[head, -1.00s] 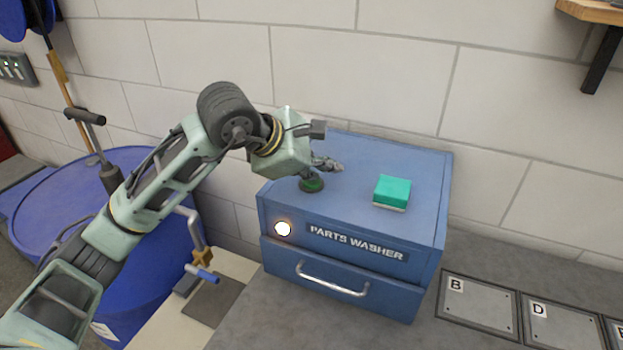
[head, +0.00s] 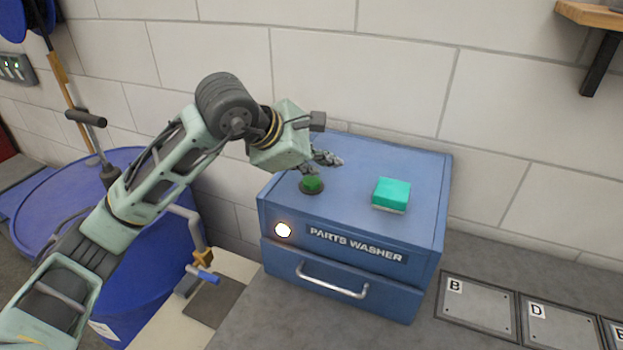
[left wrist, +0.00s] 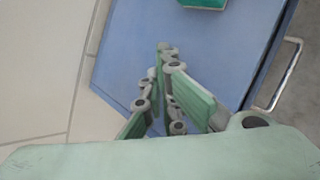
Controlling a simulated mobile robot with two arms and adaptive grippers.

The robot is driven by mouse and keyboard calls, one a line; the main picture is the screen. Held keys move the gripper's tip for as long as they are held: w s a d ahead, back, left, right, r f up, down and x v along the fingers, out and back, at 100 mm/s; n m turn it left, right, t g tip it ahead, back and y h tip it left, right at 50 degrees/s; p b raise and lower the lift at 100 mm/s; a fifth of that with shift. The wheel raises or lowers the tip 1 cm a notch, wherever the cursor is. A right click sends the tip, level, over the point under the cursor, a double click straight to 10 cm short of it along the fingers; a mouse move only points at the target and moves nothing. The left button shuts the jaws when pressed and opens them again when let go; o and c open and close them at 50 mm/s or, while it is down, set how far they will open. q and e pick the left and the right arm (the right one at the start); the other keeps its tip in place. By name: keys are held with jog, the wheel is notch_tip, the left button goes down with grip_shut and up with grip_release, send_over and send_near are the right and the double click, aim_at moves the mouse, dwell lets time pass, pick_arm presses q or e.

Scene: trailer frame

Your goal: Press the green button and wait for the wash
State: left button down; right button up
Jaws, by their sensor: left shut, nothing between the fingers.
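The blue parts washer (head: 420,185) stands on the bench against the wall, its front drawer shut. The green button (head: 312,184) sits in a dark round collar on its top, near the left front corner. My left gripper (head: 322,165) is shut and empty just above and behind the button, and seems apart from it. In the left wrist view my left gripper's fingers (left wrist: 166,62) show over the washer's blue top; the button is not seen there. A round lamp (head: 283,230) glows white on the washer's front. My right gripper is not in view.
A teal and white sponge-like block (head: 391,194) lies on the washer top, right of the button. Lettered metal plates (head: 480,305) lie on the bench at right. A blue drum (head: 150,270) stands at left. A wooden shelf (head: 600,12) juts out at upper right.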

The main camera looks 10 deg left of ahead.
aim_at(319, 183)
pick_arm(q)
notch_tip(319, 183, up, 5)
jog(key=shift+p, duration=1.25)
